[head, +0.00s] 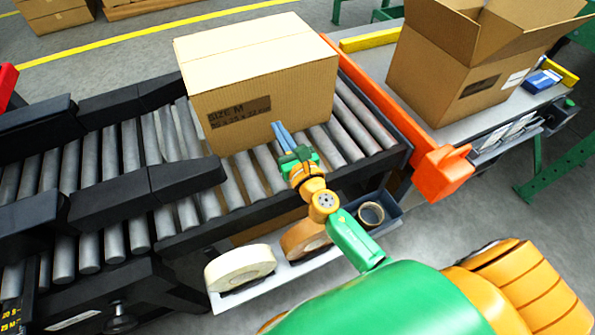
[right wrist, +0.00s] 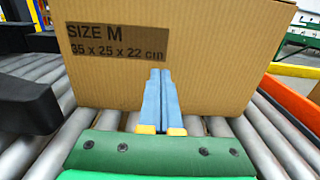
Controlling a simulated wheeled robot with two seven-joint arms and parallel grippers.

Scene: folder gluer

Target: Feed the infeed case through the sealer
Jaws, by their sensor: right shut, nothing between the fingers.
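The closed cardboard case (head: 265,75), printed "SIZE M", stands upright on the roller conveyor (head: 232,185). It also fills the upper part of the right wrist view (right wrist: 205,40). My right gripper (head: 282,133) is shut and empty, its blue fingers pointing at the case's near face. The sealer's black side guides (head: 130,195) flank the rollers to the left of the case. My left gripper is not in view.
An orange bar (head: 385,95) crosses the conveyor's right end. Beyond it an open case (head: 470,65) stands on a grey table. Tape rolls (head: 240,265) lie on a shelf below the conveyor's near side. Rollers between case and guides are clear.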

